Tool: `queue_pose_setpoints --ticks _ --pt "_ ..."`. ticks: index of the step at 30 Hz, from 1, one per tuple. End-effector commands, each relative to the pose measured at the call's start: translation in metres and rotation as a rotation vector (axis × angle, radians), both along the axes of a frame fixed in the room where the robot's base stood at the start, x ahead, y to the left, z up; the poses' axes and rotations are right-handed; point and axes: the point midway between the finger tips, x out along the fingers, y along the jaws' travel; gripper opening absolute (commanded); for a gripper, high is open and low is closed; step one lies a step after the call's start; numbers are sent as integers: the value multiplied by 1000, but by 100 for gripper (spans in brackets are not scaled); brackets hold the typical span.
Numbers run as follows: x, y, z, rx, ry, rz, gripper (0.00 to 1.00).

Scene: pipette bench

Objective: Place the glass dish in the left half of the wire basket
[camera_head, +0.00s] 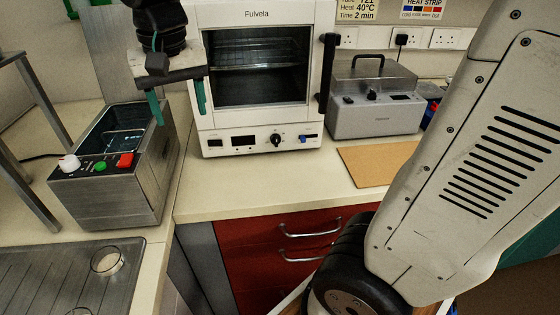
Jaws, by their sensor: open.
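A round clear glass dish (107,261) appears to lie on the ribbed metal drainboard at the lower left. Another round rim (78,311) is cut off by the bottom edge. No wire basket can be made out clearly; thin pale lines show inside the open metal bath, too small to tell what they are. My gripper (178,104) points down with its two teal fingers apart and nothing between them. It appears above the bath's right side and in front of the oven's left edge, well above the dish.
The metal bath (115,203) has a white knob and green and red buttons. A white oven (259,120) with a wire rack (255,67) stands at the back. Right of it are a grey lidded unit (375,120) and a tan board (380,160). The counter before the oven is clear.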

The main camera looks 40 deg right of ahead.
Motion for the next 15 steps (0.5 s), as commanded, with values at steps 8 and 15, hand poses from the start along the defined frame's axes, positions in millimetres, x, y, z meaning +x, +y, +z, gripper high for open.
queue_pose_setpoints --ticks 8,15 --pt "-134 -61 -25 2 -5 157 59" --pt "-188 -72 -53 0 -6 241 59"
